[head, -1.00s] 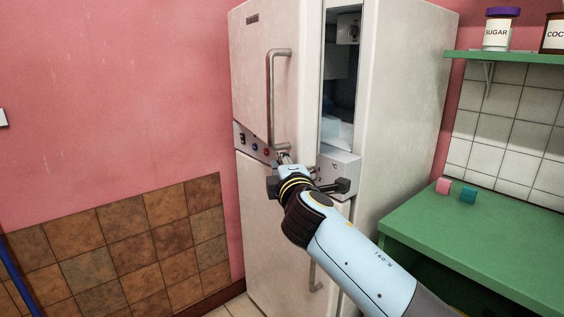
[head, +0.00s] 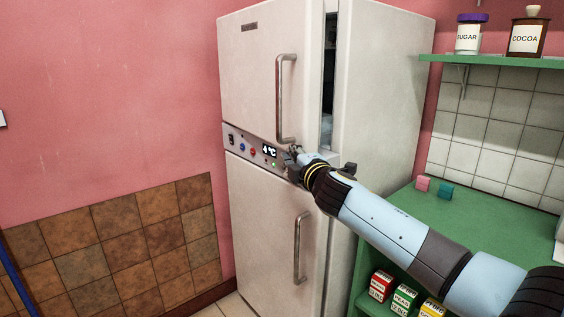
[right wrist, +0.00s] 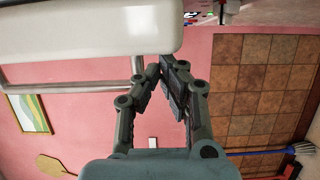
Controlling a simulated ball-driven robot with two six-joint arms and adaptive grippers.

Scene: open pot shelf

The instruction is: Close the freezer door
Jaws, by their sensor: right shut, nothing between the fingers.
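The freezer door (head: 250,75) is the upper white door of the fridge, hinged on the left. It stands slightly ajar in the head view, with a narrow dark gap (head: 328,90) along its right side. Its metal handle (head: 281,100) is vertical. My right gripper (head: 294,152) is shut and empty at the lower right part of the door, just below the handle; contact cannot be told. In the right wrist view, the closed fingertips (right wrist: 164,66) are close to the white door edge (right wrist: 90,32) and the handle (right wrist: 70,91). My left gripper is not in view.
The lower fridge door (head: 262,220) is closed. A control panel (head: 250,145) lies between the doors. A green counter (head: 470,222) with two small blocks stands at the right, below a shelf (head: 500,62) with jars. The floor at the left is mostly out of view.

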